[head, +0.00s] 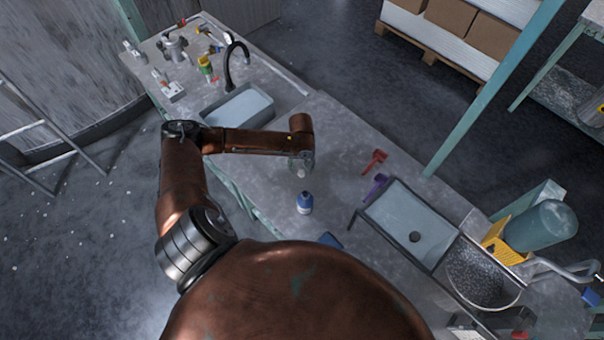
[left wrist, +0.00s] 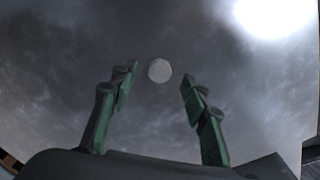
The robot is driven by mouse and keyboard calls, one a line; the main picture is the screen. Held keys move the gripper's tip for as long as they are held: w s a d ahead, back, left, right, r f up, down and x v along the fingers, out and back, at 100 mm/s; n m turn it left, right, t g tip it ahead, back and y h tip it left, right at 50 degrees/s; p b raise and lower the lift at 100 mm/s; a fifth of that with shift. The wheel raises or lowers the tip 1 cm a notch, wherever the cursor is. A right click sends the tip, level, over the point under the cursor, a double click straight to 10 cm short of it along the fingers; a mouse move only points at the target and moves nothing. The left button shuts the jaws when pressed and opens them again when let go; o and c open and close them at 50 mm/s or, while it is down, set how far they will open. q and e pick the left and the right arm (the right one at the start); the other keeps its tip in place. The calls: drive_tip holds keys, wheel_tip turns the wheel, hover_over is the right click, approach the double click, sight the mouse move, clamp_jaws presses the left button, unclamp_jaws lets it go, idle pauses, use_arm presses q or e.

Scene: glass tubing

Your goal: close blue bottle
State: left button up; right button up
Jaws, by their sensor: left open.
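The small blue bottle (head: 305,205) stands on the grey counter, in the middle of the head view. Its top looks pale; I cannot tell details of the neck. A small round white piece, perhaps a cap, lies on the counter between the fingers in the left wrist view (left wrist: 160,70); it also shows as a pale spot in the head view (head: 301,173). My left gripper (head: 301,163) points down above this piece, just beyond the bottle. Its two green-padded fingers (left wrist: 158,88) are apart with nothing gripped. My right gripper is not in view.
A red tool (head: 375,161) and a purple tool (head: 376,187) lie right of the bottle, beside a grey sink (head: 408,228). Another basin (head: 238,109) and a black tap (head: 233,65) are at the upper left. Bare counter surrounds the bottle.

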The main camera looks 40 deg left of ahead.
use_arm(q)
drive_tip(key=shift+f, duration=0.85)
drive_tip(key=shift+r, duration=0.1)
drive_tip(key=shift+c, duration=0.6)
drive_tip(key=c, duration=0.6)
